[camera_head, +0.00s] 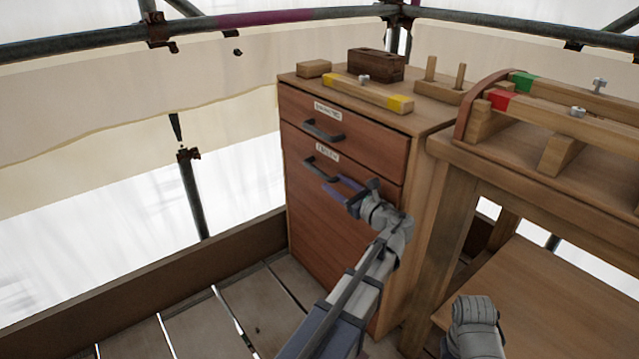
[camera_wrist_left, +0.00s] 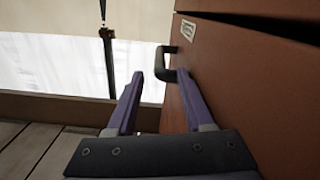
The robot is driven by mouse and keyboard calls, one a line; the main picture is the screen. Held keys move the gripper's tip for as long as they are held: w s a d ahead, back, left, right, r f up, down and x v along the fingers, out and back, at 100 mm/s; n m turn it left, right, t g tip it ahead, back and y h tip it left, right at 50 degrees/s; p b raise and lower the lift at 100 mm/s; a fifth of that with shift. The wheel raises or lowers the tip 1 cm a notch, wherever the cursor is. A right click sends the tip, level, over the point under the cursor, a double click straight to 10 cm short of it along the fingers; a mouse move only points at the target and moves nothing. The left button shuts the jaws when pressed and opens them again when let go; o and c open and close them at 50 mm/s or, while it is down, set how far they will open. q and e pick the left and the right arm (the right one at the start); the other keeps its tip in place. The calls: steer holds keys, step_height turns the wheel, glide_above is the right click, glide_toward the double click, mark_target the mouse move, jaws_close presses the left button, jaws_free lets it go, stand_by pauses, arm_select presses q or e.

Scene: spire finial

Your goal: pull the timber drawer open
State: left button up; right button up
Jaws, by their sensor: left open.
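The brown cabinet has an upper drawer (camera_head: 365,140) and a larger lower front (camera_head: 320,225), each with a small label and a dark bar handle. The labels are too small to read surely. Both fronts look shut. The lower handle (camera_head: 320,169) also shows in the left wrist view (camera_wrist_left: 160,62), below a label (camera_wrist_left: 188,29). My left gripper (camera_head: 334,184) is open with purple fingers, close to the lower handle. In the left wrist view its fingertips (camera_wrist_left: 160,75) lie either side of the handle's line, with the handle just beyond them. My right gripper is out of view.
On the cabinet top lie a yellow-ended wood bar (camera_head: 368,94), a dark block (camera_head: 376,65) and a pegged block (camera_head: 440,82). A workbench (camera_head: 560,190) with wooden parts stands at right. A low board (camera_head: 150,285) edges the plank floor (camera_head: 260,305); floor before the cabinet is clear.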

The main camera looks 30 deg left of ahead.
mark_target(319, 170)
arm_select(q)
steer(key=shift+a, duration=0.1)
steer(key=shift+x, duration=3.8)
jaws_close()
